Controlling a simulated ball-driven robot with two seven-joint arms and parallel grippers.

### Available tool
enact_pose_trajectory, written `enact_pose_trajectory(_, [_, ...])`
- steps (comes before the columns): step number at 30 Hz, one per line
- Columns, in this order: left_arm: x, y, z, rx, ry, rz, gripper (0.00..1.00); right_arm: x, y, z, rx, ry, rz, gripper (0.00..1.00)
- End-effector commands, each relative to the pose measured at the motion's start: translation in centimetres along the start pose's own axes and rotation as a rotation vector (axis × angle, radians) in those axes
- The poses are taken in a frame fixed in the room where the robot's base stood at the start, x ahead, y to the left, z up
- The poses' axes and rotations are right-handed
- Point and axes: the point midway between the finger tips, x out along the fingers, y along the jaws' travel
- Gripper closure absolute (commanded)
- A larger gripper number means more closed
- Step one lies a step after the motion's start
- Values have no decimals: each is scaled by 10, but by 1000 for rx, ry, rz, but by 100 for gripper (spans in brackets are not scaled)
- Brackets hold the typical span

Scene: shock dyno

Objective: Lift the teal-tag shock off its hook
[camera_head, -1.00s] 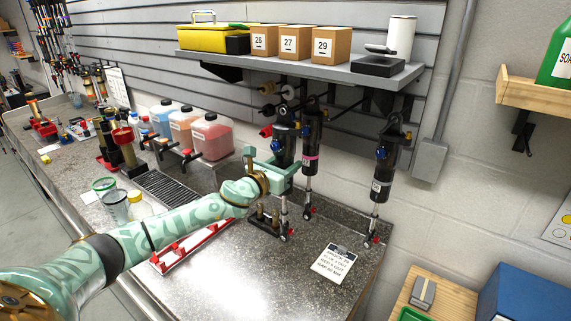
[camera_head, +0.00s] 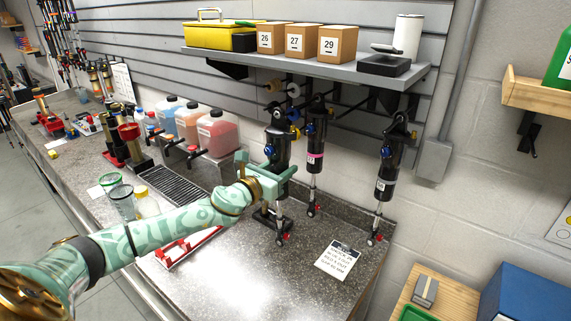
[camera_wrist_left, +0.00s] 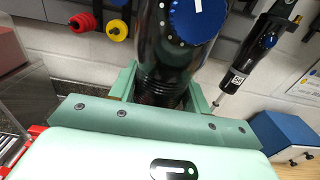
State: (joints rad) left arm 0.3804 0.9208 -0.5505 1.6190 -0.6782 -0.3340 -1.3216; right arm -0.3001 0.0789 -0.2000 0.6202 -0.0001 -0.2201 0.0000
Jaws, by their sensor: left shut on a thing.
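A black shock (camera_head: 271,146) with a blue knob stands upright in my left gripper (camera_head: 270,178), at the left of the row of shocks. In the left wrist view, the green jaws (camera_wrist_left: 160,97) close around the lower part of its black body (camera_wrist_left: 165,60), below the large blue knob (camera_wrist_left: 197,14). I cannot see a teal tag on it; the jaws cover part of the body. Its top sits in front of the hooks under the shelf; I cannot tell whether it still touches one. My right gripper is not in view.
A pink-tag shock (camera_head: 316,140) hangs close on the right, and a white-tag shock (camera_head: 386,170) hangs further right. The grey shelf (camera_head: 400,76) with boxes is above. A small post stand (camera_head: 262,222) is below. The counter's front middle is clear around a printed card (camera_head: 339,260).

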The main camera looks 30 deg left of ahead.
Motion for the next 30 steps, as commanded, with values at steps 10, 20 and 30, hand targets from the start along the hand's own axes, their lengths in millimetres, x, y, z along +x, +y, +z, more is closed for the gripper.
enact_pose_trajectory(10, [-13, 0, 4, 2, -7, 1, 100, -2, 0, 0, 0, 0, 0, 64])
enact_pose_trajectory(20, [-19, 0, 4, 1, -6, 0, 100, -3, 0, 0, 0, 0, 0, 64])
enact_pose_trajectory(30, [-75, 0, 12, 3, 0, -1, 100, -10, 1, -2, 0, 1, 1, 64])
